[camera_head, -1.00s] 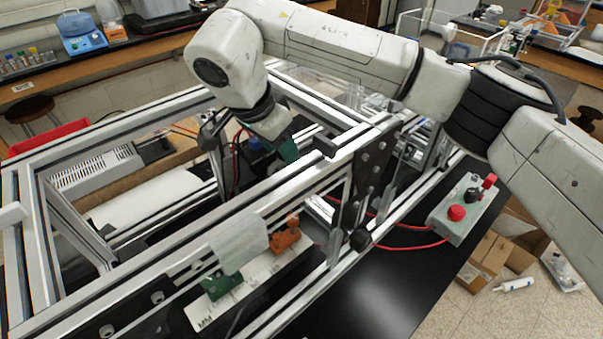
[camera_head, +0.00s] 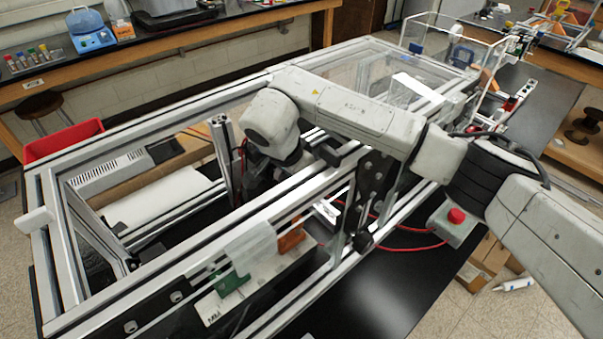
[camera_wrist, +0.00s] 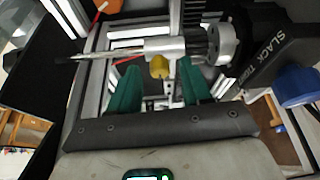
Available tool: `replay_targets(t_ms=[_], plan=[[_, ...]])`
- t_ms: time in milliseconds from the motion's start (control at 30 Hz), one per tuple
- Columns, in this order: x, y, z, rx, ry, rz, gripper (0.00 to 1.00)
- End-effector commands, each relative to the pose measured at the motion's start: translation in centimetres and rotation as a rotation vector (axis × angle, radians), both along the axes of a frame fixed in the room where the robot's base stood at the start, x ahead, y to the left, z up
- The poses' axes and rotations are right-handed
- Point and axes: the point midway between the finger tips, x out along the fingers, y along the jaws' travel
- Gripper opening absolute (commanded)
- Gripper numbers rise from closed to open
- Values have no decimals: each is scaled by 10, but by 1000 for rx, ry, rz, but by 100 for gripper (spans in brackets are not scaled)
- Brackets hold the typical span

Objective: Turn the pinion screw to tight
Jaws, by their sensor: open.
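In the wrist view, my gripper (camera_wrist: 158,80) is open, with one green finger on each side of a small yellow knob (camera_wrist: 158,67). The knob sits under a silver shaft (camera_wrist: 165,46) with a toothed pinion at its right; it looks like the pinion screw. I see gaps between it and both fingers; its depth relative to the fingertips is hard to judge. A black plate (camera_wrist: 268,68) marked SLACK and TIGHT stands to the right, with a blue knob (camera_wrist: 300,88) beside it. In the head view, my wrist hides the fingers and the screw.
The aluminium extrusion frame (camera_head: 150,252) surrounds my wrist, with rails close by. A control box with a red button (camera_head: 456,216) stands to the right with red cables. Black bench is clear in front.

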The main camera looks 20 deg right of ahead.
Motion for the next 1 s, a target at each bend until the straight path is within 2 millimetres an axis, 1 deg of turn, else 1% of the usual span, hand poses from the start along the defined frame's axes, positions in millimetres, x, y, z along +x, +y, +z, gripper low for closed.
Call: replay_targets(t_ms=[233,267,733,767,1000], plan=[[0,0,-1,0,-1,0,48],[0,0,-1,0,0,0,46],[0,0,0,-1,-1,0,1],[0,0,0,-1,-1,0,0],[0,0,0,-1,0,-8,0]])
